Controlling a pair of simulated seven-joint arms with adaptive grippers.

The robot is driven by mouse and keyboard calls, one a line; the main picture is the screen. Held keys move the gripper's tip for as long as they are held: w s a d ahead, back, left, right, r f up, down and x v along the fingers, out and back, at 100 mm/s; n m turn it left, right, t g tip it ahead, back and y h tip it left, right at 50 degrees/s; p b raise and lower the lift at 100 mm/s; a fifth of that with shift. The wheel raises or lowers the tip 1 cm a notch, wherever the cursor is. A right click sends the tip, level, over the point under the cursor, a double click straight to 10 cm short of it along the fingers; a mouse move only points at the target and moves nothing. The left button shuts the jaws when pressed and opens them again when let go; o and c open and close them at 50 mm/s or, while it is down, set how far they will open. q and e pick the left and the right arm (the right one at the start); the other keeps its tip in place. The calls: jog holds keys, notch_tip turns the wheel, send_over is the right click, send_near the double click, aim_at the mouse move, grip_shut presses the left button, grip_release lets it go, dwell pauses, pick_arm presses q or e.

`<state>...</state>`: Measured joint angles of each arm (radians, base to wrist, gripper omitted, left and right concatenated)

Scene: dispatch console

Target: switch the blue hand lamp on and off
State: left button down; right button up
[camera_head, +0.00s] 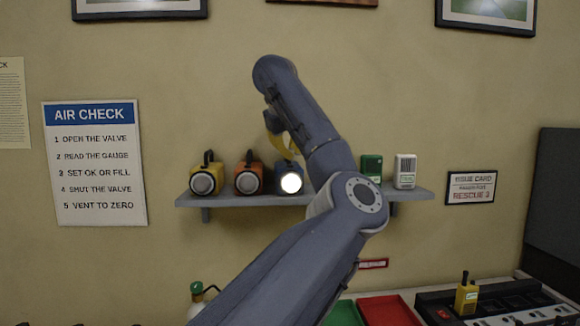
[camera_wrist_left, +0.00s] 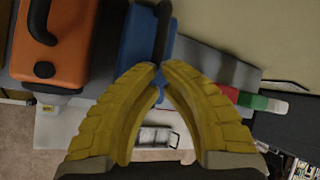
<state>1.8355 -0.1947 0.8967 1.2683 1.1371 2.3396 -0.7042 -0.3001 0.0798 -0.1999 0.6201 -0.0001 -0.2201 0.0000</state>
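The blue hand lamp (camera_head: 291,180) stands on the wall shelf with its round lens glowing bright white. In the left wrist view its blue body (camera_wrist_left: 134,42) and black handle (camera_wrist_left: 164,28) show beyond the fingers. My left gripper (camera_head: 283,150) is above and just behind the lamp, with its yellow fingers pointing down. In the wrist view the fingertips (camera_wrist_left: 160,68) come together over the lamp's top, at the end of the handle, with nothing seen held between them. Whether they touch the lamp is unclear. The lamp's button is hidden. My right gripper is not in view.
An orange lamp (camera_head: 248,180) and a yellow lamp (camera_head: 206,180), both unlit, stand left of the blue one on the shelf (camera_head: 230,201). A green device (camera_head: 372,167) and a white device (camera_head: 405,171) stand to the right. Trays and a console lie below.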

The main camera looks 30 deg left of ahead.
pick_arm(q)
jog(key=shift+f, duration=0.2)
dwell(0.7)
jog(key=shift+f, duration=0.25)
jog(key=shift+f, duration=0.5)
dwell(1.0)
jog(key=shift+r, duration=0.2)
jog(key=shift+a+r, duration=0.1)
jog(key=shift+r, duration=0.55)
jog(key=shift+r, duration=0.1)
jog(key=shift+r, duration=2.45)
